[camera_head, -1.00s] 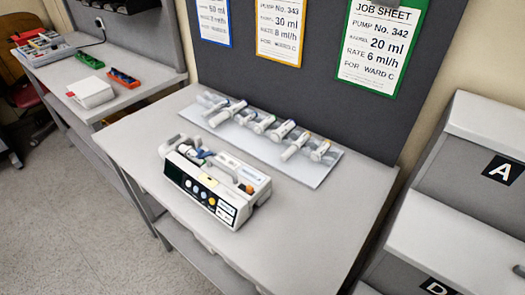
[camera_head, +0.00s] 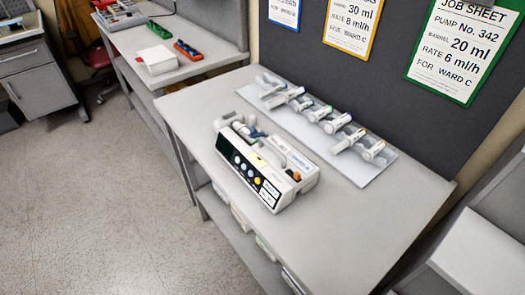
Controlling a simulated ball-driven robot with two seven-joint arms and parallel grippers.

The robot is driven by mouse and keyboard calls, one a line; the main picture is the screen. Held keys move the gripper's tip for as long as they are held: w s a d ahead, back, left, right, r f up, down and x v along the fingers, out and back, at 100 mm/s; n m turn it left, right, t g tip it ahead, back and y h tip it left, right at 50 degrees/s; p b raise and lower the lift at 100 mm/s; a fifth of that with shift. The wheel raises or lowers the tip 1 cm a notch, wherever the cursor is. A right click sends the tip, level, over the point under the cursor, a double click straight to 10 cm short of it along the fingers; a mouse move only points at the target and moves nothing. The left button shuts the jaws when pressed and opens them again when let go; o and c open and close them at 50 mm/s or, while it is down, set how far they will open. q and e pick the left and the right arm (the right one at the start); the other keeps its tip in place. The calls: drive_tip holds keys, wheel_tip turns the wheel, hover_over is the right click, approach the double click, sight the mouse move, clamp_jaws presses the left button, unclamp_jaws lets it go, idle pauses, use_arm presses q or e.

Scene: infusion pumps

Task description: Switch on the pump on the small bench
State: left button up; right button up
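The white infusion pump (camera_head: 262,166) stands on the small grey bench (camera_head: 370,235) in the middle of the view. Its dark front panel faces the lower left and carries a row of round buttons, among them a blue one and a yellow one, with a white label beside them. An orange part sits on top at its right end, and a syringe-like part lies along its top. I cannot tell from its panel whether it is on. Neither of my grippers is in view.
A rack of several syringes (camera_head: 318,129) lies behind the pump. Job sheets (camera_head: 463,45) hang on the dark board. Another bench with a white box (camera_head: 158,60) and red tray (camera_head: 188,50) stands back left. Open floor (camera_head: 85,190) lies left.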

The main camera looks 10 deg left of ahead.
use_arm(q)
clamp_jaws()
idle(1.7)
